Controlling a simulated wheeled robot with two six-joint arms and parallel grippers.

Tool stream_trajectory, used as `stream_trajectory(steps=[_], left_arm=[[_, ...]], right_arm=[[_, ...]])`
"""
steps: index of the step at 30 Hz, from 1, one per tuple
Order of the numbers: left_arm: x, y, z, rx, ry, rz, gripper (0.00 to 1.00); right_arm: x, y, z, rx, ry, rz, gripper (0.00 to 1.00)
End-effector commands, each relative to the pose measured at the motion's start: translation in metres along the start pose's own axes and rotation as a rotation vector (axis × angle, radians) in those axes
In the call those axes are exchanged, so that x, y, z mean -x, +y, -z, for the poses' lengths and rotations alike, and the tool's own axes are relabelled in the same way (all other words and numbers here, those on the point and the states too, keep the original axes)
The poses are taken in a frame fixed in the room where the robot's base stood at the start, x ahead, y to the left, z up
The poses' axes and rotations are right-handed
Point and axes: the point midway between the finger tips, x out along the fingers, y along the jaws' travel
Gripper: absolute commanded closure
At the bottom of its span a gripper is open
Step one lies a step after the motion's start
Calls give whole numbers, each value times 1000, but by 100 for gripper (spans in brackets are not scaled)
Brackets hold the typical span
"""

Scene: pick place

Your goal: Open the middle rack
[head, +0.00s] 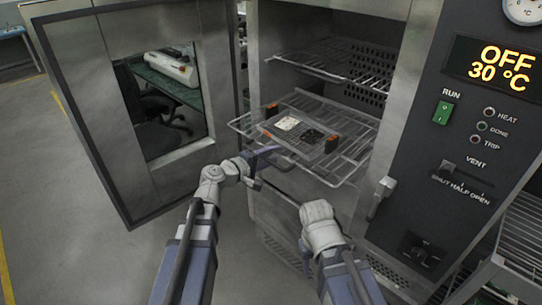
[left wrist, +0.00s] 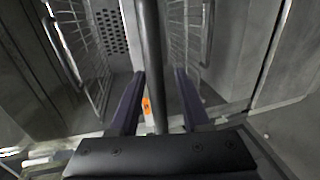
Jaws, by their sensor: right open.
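The middle rack (head: 345,167) is a wire shelf sticking partly out of the oven, level. My left gripper (head: 265,168) is at the rack's front edge. In the left wrist view its two fingers (left wrist: 158,88) are apart, with a dark bar (left wrist: 150,45) running between them; I see a gap beside the bar. My right gripper (head: 306,258) is low in front of the oven, away from the rack, mostly hidden by its wrist; it is open.
The oven door (head: 82,100) stands wide open at left. An upper rack (head: 335,65) sits inside above the middle one. The control panel (head: 480,130) is at right, with a latch handle (head: 381,197) beside it. Another wire rack (head: 523,240) is at the lower right. Floor is clear at left.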

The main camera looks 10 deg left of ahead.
Motion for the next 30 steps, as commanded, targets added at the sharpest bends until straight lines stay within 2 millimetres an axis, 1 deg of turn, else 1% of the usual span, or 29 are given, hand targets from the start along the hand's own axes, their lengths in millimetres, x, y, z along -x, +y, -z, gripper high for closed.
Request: stream_trajectory(steps=[4,7,15,21,25,30], left_arm=[[1,1,1,1,2,-1,53],[8,2,1,2,3,-1,53],[52,2,-1,1,4,-1,53],[74,1,0,2,2,-1,53],[78,0,0,1,1,-1,53],[79,0,0,1,0,-1,53]], right_arm=[[1,0,0,0,0,0,50],[3,0,0,0,0,0,50],[12,1,-1,0,0,0,50],[16,2,-1,0,0,0,50],[16,2,-1,0,0,0,50],[16,2,-1,0,0,0,50]])
